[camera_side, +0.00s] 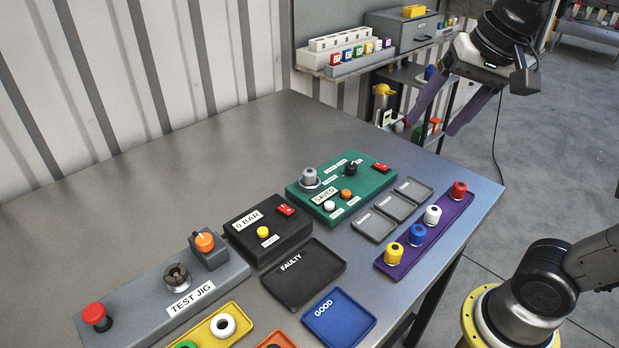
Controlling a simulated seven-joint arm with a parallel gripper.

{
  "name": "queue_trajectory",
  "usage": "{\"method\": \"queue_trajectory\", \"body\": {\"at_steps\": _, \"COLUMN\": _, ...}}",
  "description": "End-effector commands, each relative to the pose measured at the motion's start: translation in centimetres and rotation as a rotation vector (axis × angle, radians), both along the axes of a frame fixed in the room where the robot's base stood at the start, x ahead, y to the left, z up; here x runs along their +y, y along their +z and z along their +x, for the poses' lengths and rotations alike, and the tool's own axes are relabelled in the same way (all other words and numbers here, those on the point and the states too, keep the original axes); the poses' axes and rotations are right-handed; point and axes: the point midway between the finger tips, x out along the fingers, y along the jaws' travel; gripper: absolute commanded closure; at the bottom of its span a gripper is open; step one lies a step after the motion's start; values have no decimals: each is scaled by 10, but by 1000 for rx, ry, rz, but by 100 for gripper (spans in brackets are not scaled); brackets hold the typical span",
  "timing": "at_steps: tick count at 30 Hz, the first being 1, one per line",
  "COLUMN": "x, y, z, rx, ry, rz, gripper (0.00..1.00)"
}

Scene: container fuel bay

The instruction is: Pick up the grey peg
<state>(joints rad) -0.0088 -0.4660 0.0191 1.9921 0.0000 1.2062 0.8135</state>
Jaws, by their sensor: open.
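A short grey cylinder, which looks like the grey peg (309,175), stands upright on a light ring at the back left of the green box (372,188) marked SAVED. My gripper (434,126) is at the upper right, with its two dark purple fingers apart and nothing between them. It hangs in the air behind and to the right of the green box, well clear of the grey peg.
A purple tray (462,213) holds several coloured pegs. Small grey trays (374,226), a black FAULTY tray (303,275), a blue GOOD tray (339,317), a black box (266,245) and the TEST JIG (137,297) stand nearby. The table's back left is clear.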

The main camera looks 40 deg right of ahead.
Motion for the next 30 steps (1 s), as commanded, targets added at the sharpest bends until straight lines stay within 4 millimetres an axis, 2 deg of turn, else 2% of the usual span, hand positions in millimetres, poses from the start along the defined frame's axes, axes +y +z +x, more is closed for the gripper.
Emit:
{"method": "queue_trajectory", "body": {"at_steps": 1, "x": 1, "y": 9, "z": 21, "rx": 28, "ry": -65, "rz": 26, "gripper": 26}}
{"method": "queue_trajectory", "body": {"at_steps": 4, "x": 3, "y": 21, "z": 57, "rx": 74, "ry": -191, "rz": 72, "gripper": 26}}
{"method": "queue_trajectory", "body": {"at_steps": 8, "x": 6, "y": 25, "z": 105, "rx": 137, "ry": -328, "rz": 113, "gripper": 26}}
{"method": "queue_trajectory", "body": {"at_steps": 13, "x": 11, "y": 10, "z": 168, "rx": 217, "ry": -461, "rz": 136, "gripper": 26}}
{"method": "queue_trajectory", "body": {"at_steps": 18, "x": 17, "y": -26, "z": 221, "rx": 290, "ry": -503, "rz": 125, "gripper": 26}}
{"method": "queue_trajectory", "body": {"at_steps": 22, "x": 20, "y": -55, "z": 244, "rx": 334, "ry": -500, "rz": 111, "gripper": 26}}
{"method": "queue_trajectory", "body": {"at_steps": 24, "x": 21, "y": -69, "z": 248, "rx": 361, "ry": -500, "rz": 103, "gripper": 26}}
{"method": "queue_trajectory", "body": {"at_steps": 30, "x": 22, "y": -94, "z": 249, "rx": 388, "ry": -500, "rz": 94, "gripper": 26}}
